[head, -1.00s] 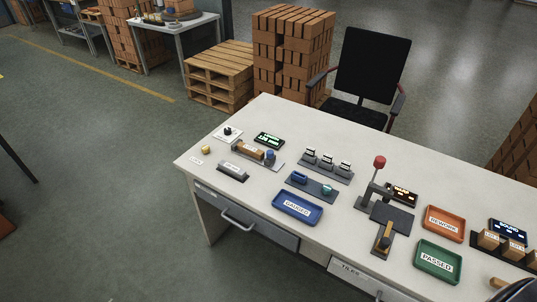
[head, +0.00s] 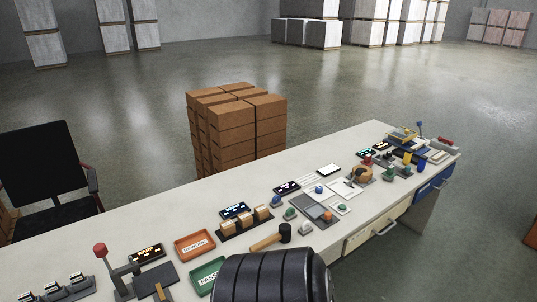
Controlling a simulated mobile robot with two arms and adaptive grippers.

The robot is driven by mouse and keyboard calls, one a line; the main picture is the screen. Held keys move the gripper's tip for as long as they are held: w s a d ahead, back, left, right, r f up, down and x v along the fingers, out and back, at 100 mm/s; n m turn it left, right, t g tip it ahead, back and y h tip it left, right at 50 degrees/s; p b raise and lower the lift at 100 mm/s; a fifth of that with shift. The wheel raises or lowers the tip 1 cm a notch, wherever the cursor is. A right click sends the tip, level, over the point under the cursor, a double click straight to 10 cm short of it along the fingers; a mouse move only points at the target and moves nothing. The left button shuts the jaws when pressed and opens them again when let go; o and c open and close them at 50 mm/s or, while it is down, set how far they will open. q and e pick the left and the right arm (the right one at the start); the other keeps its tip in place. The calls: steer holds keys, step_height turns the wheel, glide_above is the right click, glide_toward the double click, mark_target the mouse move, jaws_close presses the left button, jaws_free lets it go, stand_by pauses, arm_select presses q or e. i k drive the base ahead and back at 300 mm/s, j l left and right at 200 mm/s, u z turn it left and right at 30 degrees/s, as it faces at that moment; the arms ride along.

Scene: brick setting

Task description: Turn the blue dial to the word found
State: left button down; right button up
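Several small controls stand on the long white bench (head: 115,236) in the head view. A small blue knob (head: 319,189) sits on a light plate around the middle of the bench's right half. I cannot tell for sure whether it is the blue dial, and any words around it are too small to read. Neither of my grippers shows. A black ribbed part of my own arm covers the bench's front edge at the bottom middle.
An orange tray (head: 194,246), a green tray (head: 207,276), a dark-headed mallet (head: 270,238) and a red-knobbed lever (head: 100,250) are on the bench. Tools crowd its far right end. A black chair (head: 45,170) and a brick stack (head: 238,125) stand behind.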

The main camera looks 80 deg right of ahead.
mark_target(319, 190)
steer(key=z, duration=3.1)
steer(key=i+l, duration=0.1)
steer(key=l, duration=0.2)
steer(key=i+l, duration=0.1)
steer(key=l, duration=0.2)
